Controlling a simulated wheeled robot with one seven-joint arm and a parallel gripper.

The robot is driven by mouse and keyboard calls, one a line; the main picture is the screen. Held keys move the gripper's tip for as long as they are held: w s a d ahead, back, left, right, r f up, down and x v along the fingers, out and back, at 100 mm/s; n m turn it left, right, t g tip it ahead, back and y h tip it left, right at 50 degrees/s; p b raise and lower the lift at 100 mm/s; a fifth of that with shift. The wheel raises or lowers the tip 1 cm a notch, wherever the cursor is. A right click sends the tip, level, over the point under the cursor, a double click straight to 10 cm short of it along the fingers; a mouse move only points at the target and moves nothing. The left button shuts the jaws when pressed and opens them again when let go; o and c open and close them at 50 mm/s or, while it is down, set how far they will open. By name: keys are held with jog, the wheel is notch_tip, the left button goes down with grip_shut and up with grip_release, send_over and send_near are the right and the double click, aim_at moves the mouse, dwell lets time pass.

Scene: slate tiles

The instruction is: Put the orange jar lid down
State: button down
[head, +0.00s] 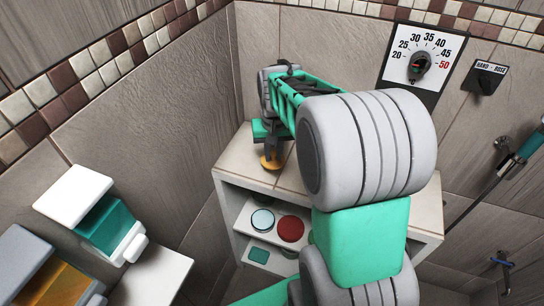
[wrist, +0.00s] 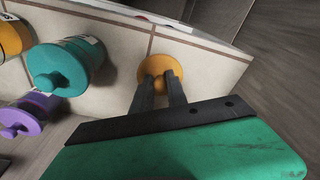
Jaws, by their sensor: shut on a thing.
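The orange jar lid (head: 270,163) is at the left part of the tiled cabinet top (head: 236,158) in the head view. It is a round disc with a knob, and it also shows in the wrist view (wrist: 175,66). My gripper (wrist: 161,84) is shut on the lid's knob, with the fingers partly covering it. In the head view my gripper (head: 269,152) is right above the lid. The lid is at or just above the tiles; I cannot tell whether it touches them.
In the wrist view a teal jar (wrist: 85,55), a purple-lidded jar (wrist: 22,118) and an orange jar (wrist: 14,36) stand left of the lid. My arm hides much of the cabinet top in the head view. Shelves below hold a red round thing (head: 290,229) and a pale one (head: 262,220).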

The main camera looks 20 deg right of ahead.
aim_at(272, 159)
jog(key=shift+w+f, duration=0.25)
jog(key=shift+f, duration=0.05)
jog(key=shift+w+f+p, duration=0.2)
jog(key=shift+f+p, duration=0.15)
jog(key=shift+f, duration=1.4)
jog(key=shift+f, duration=0.2)
jog(key=c, duration=1.3)
grip_release()
